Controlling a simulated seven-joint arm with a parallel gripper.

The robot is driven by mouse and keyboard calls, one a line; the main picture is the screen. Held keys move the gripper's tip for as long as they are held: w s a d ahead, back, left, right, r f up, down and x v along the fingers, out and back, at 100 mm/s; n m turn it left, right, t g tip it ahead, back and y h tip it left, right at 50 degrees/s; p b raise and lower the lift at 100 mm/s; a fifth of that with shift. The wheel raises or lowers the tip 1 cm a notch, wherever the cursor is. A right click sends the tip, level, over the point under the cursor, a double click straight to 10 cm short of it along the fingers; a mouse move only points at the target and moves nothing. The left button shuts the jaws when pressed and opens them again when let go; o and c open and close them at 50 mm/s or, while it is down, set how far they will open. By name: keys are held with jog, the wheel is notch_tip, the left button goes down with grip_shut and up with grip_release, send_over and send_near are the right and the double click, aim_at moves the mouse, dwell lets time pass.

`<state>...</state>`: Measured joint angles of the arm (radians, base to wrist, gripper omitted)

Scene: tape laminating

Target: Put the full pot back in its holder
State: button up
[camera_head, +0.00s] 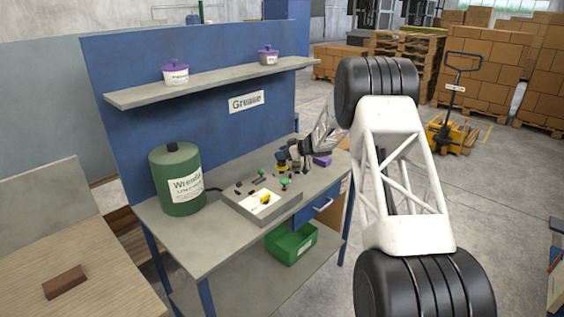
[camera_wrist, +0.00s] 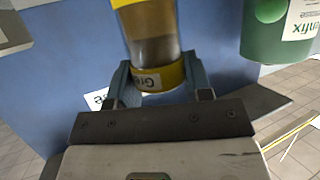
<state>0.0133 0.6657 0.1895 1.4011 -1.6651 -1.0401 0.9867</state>
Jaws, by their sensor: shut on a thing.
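A clear pot (camera_wrist: 153,50) with yellow bands at both ends and a brownish filling shows in the wrist view. Its near yellow band carries a label, partly cut off, beginning "Gr". My gripper (camera_wrist: 162,82) is shut on this near end, with one finger on each side. In the head view my gripper (camera_head: 292,155) is over the right part of the bench, beside the grey box (camera_head: 272,212); the pot is too small there to make out clearly. I cannot tell which thing is the pot's holder.
The bench (camera_head: 188,242) bears a green drum (camera_head: 180,192) at left, and a purple thing (camera_head: 322,160) lies right of my gripper. A shelf (camera_head: 215,82) above holds two purple-lidded tubs. A green bin (camera_head: 292,243) sits below. The bench's front left is clear.

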aim_at(282, 162)
jog(key=shift+f, duration=1.85)
jog(key=shift+f, duration=0.6)
jog(key=o, duration=1)
jog(key=shift+o, duration=0.2)
jog(key=shift+d+r, duration=0.15)
jog(key=shift+r, duration=0.55)
jog(key=v, duration=1.1)
jog(key=shift+s+d, duration=0.2)
jog(key=shift+d, duration=0.1)
